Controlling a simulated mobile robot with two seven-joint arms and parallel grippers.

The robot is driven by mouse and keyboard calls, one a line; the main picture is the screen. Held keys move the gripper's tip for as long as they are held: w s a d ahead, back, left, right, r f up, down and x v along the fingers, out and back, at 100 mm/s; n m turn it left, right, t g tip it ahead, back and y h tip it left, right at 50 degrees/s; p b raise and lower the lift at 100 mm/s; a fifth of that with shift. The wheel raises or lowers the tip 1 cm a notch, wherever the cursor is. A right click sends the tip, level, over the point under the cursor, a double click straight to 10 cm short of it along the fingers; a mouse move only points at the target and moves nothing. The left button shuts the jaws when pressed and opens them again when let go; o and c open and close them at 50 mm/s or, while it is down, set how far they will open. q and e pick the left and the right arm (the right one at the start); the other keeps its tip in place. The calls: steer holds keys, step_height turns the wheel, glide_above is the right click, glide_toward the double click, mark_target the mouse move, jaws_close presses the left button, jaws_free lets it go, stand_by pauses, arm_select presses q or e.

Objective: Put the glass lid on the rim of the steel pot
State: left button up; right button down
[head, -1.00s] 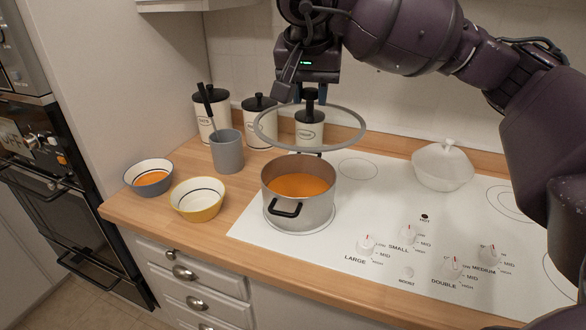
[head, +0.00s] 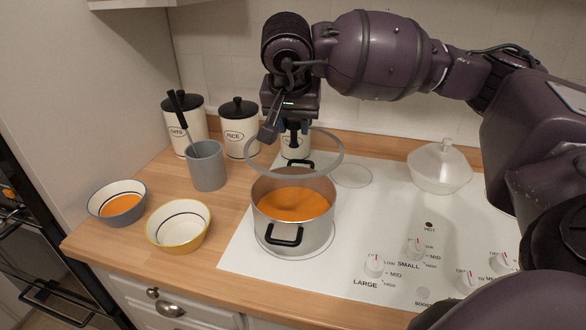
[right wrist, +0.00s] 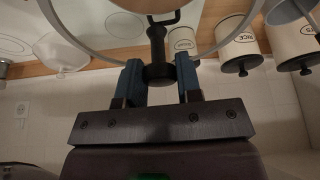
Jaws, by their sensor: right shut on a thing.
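The steel pot (head: 290,235) stands on the white cooktop with orange soup (head: 293,203) inside and black handles front and back. The clear glass lid (head: 341,152) with a grey rim hangs roughly level above the pot. In the head view its ring overlaps the back of the pot's opening; a gap seems to remain, but its height is hard to tell. My right gripper (head: 291,128) is shut on the lid's dark knob from above. The right wrist view shows the knob (right wrist: 157,70) between the blue fingers (right wrist: 158,82). My left gripper is not in view.
A grey utensil cup (head: 207,168), a blue-rimmed bowl (head: 103,211) and a yellow bowl (head: 170,238) stand left of the pot. Several canisters (head: 239,130) line the back wall. A white lidded dish (head: 440,165) sits at the right on the cooktop (head: 370,215).

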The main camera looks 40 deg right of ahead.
mark_target(293, 147)
step_height(293, 147, down, 7)
steer(key=shift+r, duration=0.2)
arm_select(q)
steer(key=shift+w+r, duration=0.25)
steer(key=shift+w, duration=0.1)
arm_select(e)
step_height(293, 147, down, 4)
steer(key=shift+r, duration=0.1)
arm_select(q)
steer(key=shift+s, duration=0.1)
arm_select(e)
steer(key=c, duration=0.8)
jaws_free()
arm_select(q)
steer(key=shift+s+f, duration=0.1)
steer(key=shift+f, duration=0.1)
